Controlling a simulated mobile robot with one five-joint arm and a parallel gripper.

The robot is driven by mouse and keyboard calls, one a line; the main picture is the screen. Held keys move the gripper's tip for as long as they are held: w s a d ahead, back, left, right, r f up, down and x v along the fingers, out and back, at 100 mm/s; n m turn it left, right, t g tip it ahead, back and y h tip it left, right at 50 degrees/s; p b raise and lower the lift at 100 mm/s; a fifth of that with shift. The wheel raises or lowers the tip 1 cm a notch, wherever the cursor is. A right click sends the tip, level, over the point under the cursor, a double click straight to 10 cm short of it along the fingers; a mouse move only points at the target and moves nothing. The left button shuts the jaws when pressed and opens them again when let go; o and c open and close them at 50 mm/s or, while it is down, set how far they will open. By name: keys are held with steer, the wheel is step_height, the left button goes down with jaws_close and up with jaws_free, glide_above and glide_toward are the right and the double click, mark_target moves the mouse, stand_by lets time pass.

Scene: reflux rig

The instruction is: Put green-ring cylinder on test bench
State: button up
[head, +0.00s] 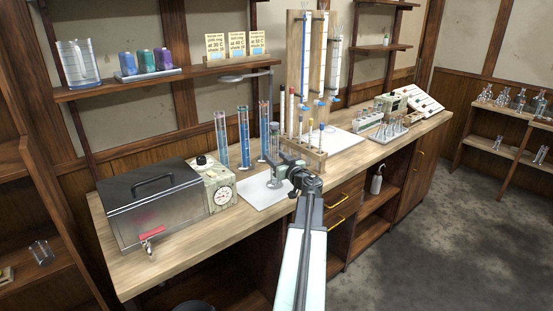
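Several tall measuring cylinders stand at the back of the wooden bench. Three hold blue liquid: a left one (221,140), a middle one (243,137) and a right one (264,128). A shorter, greyish-green-topped cylinder (274,142) is upright just in front of the right one, over a white mat (256,196). Ring colours are too small to tell, so I cannot say for sure which is the green-ring cylinder. My gripper (276,165) is at this shorter cylinder's lower part, and its fingers overlap it in the picture. Whether they are closed on it is not clear.
A metal box with a tap (160,205) and a dial device (219,188) stand left. A wooden rack (305,155) with thin tubes is close right of my gripper. A burette stand (298,60) rises behind. A shelf (160,80) hangs above. The bench's front left strip is clear.

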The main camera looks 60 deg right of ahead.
steer(key=shift+r, duration=0.25)
steer(key=v, duration=1.2)
steer(key=shift+f, duration=0.15)
